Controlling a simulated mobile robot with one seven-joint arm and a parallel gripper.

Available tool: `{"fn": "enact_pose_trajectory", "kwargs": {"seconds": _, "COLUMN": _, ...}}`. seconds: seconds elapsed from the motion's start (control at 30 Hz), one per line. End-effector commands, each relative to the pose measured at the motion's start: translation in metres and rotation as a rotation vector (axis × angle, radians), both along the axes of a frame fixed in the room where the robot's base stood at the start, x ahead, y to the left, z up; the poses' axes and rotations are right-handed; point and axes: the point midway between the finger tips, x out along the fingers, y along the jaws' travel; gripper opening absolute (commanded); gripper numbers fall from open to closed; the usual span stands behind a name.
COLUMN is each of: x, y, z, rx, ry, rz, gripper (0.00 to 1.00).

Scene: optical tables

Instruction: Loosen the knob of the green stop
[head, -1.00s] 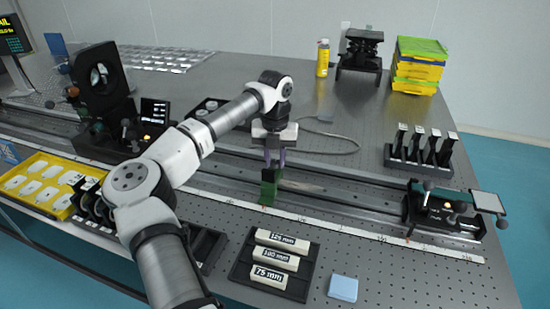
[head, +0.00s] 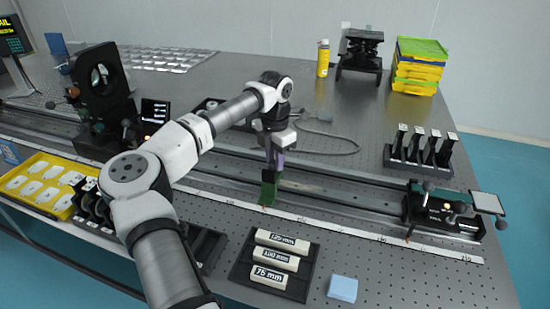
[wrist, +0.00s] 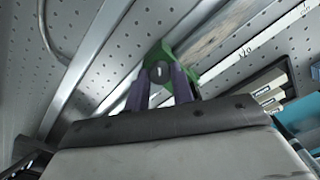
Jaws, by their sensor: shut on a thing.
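The green stop (head: 268,190) sits on the near rail of the long optical rail, around the middle of the table. Its green body also shows in the wrist view (wrist: 186,57), with the dark round knob (wrist: 159,72) between my fingertips. My gripper (head: 274,167) points down at the stop from above. In the wrist view its two purple-grey fingers (wrist: 160,88) are closed on the knob, one on each side. The far side of the knob is hidden.
The rail (head: 335,201) runs across the table with a white scale (head: 335,228) along its front. A carriage (head: 440,212) stands at the right end of the rail.

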Motion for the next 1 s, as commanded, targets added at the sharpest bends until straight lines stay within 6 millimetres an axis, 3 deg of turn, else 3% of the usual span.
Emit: {"fn": "enact_pose_trajectory", "kwargs": {"seconds": 1.0, "x": 0.0013, "y": -0.001, "z": 0.0023, "rx": -0.002, "ry": -0.006, "rz": -0.967, "gripper": 0.01}}
